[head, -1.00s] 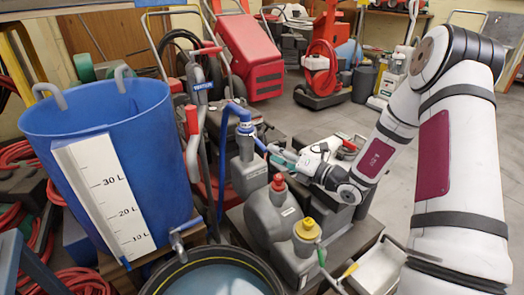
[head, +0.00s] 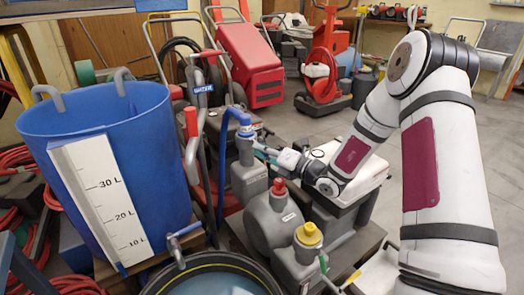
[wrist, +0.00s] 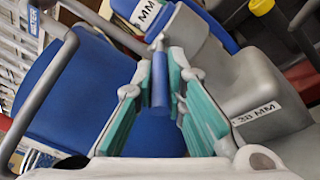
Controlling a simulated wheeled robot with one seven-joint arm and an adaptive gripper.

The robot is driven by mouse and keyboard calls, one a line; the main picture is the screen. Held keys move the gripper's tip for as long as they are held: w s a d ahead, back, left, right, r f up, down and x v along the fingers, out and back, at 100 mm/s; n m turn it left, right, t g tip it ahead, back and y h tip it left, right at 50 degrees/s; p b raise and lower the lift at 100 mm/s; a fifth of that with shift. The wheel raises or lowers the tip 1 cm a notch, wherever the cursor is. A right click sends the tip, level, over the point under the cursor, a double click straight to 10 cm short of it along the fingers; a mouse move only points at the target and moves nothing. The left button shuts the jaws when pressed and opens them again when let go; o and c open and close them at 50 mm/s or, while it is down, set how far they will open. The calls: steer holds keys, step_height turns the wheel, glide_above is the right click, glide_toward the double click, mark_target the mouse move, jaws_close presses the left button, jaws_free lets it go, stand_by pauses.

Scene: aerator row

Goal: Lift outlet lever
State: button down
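I cannot tell whether a pad touches the bar. The grey body with a "38 MM" label (wrist: 262,100) lies to the right. In the head view the handle is too small to make out beside the fingers.
A large blue tub (head: 100,125) with a litre scale stands at left, above a round black-rimmed basin (head: 215,262). A tap (head: 180,240) sits between them. Open floor lies behind.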

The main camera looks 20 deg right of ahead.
steer(key=r+g+p, duration=0.1)
steer(key=p, duration=0.6)
steer(key=shift+r+g+h, duration=0.25)
steer(key=shift+g+h, duration=0.15)
steer(key=r+g+h+p, duration=0.1)
steer(key=p, duration=0.3)
steer(key=shift+m+p, duration=0.4)
steer(key=shift+g+p, duration=0.4)
steer(key=shift+p, duration=0.15)
steer(key=shift+f, duration=0.1)
steer(key=c, duration=1.6)
jaws_free()
steer(key=shift+c, duration=0.2)
